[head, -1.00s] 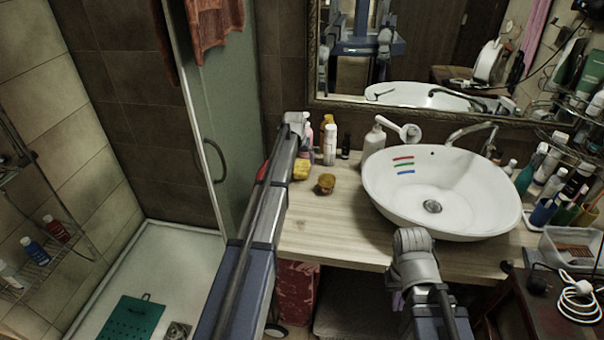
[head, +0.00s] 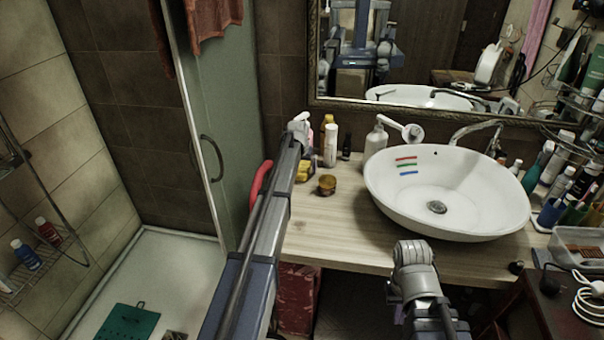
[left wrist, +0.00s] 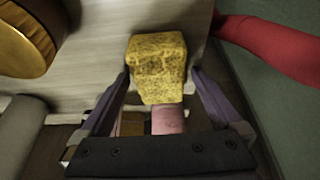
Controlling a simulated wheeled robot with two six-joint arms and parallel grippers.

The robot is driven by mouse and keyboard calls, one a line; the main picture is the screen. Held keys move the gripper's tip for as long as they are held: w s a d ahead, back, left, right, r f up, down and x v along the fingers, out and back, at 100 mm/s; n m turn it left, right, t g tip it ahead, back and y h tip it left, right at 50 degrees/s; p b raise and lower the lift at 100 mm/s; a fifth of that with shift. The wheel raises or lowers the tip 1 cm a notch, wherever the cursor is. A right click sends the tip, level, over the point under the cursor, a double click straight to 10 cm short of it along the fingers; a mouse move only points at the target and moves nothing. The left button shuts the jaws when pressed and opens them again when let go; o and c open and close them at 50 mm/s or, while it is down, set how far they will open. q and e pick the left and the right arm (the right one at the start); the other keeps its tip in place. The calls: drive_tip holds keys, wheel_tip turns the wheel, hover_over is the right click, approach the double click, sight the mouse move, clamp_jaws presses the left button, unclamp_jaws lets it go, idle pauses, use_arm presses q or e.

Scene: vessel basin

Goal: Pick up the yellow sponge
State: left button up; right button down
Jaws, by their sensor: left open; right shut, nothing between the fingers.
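The yellow sponge (head: 305,172) lies on the wooden counter (head: 340,228), near its left end. In the head view my left forearm partly hides it. In the left wrist view the sponge (left wrist: 156,62) sits ahead of and between the two fingers of my left gripper (left wrist: 158,82). They are open, one on each side, with gaps between them and the sponge. I cannot tell how far the fingertips are above the counter. My right arm's wrist (head: 412,255) is in front of the counter, below the basin; its fingers are mostly hidden.
A small golden-brown jar (head: 327,185) stands right of the sponge, with bottles (head: 331,145) behind. A pink item (left wrist: 168,120) shows past the sponge in the wrist view. A red curved object (head: 260,188) is beside the counter's left end. The white basin (head: 445,225) fills the right.

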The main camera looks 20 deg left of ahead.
sight(302, 167)
use_arm(q)
drive_tip(key=shift+f, duration=0.2)
drive_tip(key=shift+c, duration=0.2)
drive_tip(key=c, duration=1.3)
drive_tip(key=shift+r, duration=0.1)
wheel_tip(302, 167, up, 10)
drive_tip(key=p, duration=1)
drive_tip(key=shift+r, duration=0.15)
